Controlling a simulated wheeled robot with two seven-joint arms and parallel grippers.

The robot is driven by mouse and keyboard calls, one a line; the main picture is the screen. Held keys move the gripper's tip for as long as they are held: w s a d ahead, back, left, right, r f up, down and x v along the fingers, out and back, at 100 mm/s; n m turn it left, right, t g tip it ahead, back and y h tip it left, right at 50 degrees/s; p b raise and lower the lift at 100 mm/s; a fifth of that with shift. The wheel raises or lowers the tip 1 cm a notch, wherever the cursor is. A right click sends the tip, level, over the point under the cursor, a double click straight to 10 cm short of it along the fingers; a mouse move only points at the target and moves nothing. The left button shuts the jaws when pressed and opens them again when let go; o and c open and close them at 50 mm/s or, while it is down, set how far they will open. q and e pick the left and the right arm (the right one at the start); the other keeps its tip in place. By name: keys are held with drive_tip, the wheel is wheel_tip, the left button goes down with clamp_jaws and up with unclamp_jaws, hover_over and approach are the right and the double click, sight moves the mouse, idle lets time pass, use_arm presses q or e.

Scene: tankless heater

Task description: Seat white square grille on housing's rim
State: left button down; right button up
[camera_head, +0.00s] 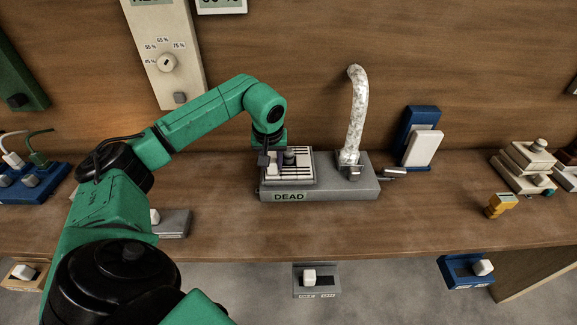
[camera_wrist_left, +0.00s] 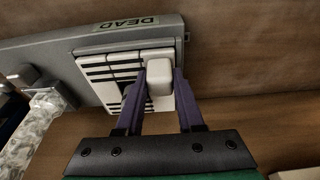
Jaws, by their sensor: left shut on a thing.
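The white square grille (camera_head: 303,168) with dark slots is over the left part of the grey housing (camera_head: 322,192), labelled DEAD. It also shows in the left wrist view (camera_wrist_left: 110,72), lying about flat along the housing. Whether it touches the rim all round I cannot tell; the rim is hidden under it. My left gripper (camera_head: 273,163) reaches down at the grille's left side. In the left wrist view its purple fingers (camera_wrist_left: 160,90) are on either side of the grille's white block-shaped grip (camera_wrist_left: 159,76), shut on it. My right gripper is not in view.
A mottled white pipe (camera_head: 356,110) rises from the housing's right part. The bench (camera_head: 400,222) is clear in front of the housing.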

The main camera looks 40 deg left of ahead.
use_arm(q)
drive_tip(key=shift+f, duration=0.45)
idle(0.3)
drive_tip(key=shift+c, duration=2.2)
unclamp_jaws()
drive_tip(key=shift+d+r+b, duration=0.1)
drive_tip(key=shift+r+b, duration=0.25)
drive_tip(key=shift+r, duration=0.2)
drive_tip(key=v, duration=1.3)
drive_tip(key=shift+s+r, duration=0.2)
drive_tip(key=shift+d, duration=0.1)
